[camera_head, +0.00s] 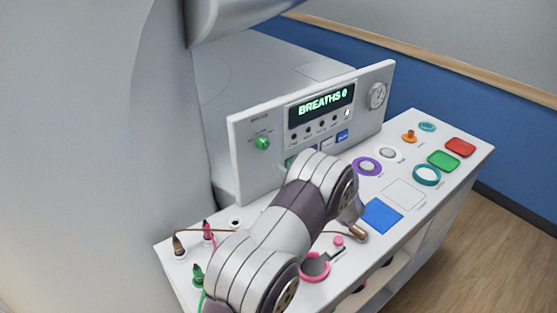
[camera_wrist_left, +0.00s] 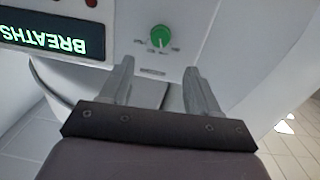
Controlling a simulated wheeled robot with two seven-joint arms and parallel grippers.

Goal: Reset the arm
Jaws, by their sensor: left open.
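My left arm (camera_head: 262,240) reaches in from the bottom of the head view, over the white console top, toward the instrument panel (camera_head: 240,140). Its forearm hides the gripper's fingertips there. In the left wrist view my left gripper (camera_wrist_left: 160,78) is open, with nothing between its two fingers. Beyond the fingers is the panel's green knob (camera_wrist_left: 160,38), also seen in the head view (camera_head: 263,143). The lit BREATHS display (camera_head: 321,104) appears upside down in the wrist view (camera_wrist_left: 50,35). My right gripper is not in view.
The console top holds a blue square (camera_head: 382,215), a pink ring (camera_head: 315,268), a purple ring (camera_head: 367,166), green (camera_head: 443,160) and red (camera_head: 460,147) pads, and several plugs with cables at left. A large white machine body (camera_head: 90,130) stands at left. Floor is open at right.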

